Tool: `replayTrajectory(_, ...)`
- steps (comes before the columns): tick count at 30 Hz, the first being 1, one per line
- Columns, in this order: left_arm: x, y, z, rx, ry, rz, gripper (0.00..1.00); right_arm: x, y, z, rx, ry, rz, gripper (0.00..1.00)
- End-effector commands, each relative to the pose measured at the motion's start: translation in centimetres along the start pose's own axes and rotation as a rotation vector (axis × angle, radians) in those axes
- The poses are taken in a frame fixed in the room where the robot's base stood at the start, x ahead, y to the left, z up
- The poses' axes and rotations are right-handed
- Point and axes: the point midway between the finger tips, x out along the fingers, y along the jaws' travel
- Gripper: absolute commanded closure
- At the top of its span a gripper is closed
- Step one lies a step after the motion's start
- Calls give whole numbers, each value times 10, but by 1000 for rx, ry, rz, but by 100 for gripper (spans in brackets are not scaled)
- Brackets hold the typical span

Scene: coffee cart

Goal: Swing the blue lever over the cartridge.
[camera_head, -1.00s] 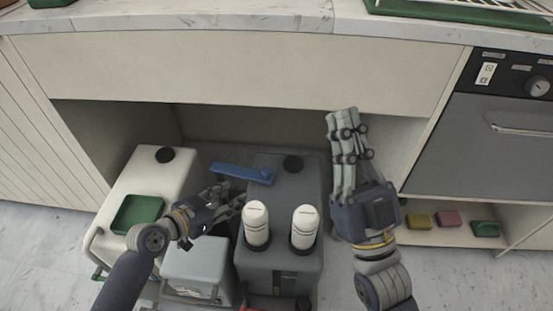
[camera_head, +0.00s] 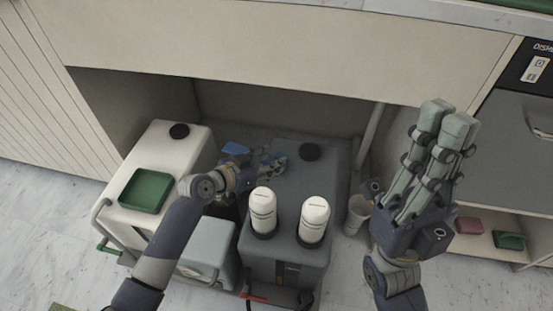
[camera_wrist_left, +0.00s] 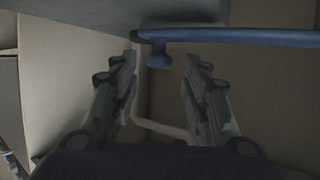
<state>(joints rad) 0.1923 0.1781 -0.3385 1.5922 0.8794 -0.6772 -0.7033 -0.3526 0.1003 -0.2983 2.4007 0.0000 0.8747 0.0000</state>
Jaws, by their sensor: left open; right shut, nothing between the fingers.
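The blue lever (camera_head: 236,149) is by the back left of the dark grey box (camera_head: 295,250), mostly hidden behind my left gripper (camera_head: 271,164). In the left wrist view the lever (camera_wrist_left: 240,38) runs across the upper right, and its short blue peg (camera_wrist_left: 159,60) hangs between the open fingertips (camera_wrist_left: 160,75). I cannot tell whether they touch. Two white cartridges stand upright on the front of the dark box: a left one (camera_head: 262,208) and a right one (camera_head: 314,216). My right gripper (camera_head: 447,120) is shut and empty, raised right of the box.
A white tank (camera_head: 145,220) with a green tray (camera_head: 145,190) stands at left. A light grey container (camera_head: 208,250) sits left of the dark box. A pale cup (camera_head: 357,214) stands right of it. The counter front (camera_head: 290,55) overhangs the recess.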

Motion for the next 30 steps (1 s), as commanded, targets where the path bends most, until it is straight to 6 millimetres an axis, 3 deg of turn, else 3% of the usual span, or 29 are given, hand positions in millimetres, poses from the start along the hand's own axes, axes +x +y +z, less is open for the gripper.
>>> replayTrajectory(7,28,0,1,-1,0,0,58,-11,0,-4,2,29,0,100)
replayTrajectory(18,32,0,0,0,0,0,58,-11,0,-3,2,28,0,100)
replayTrajectory(24,32,0,0,0,0,0,100,-11,0,-3,2,27,-1,100)
replayTrajectory(30,31,0,0,1,0,2,100,-12,0,-3,2,27,0,100)
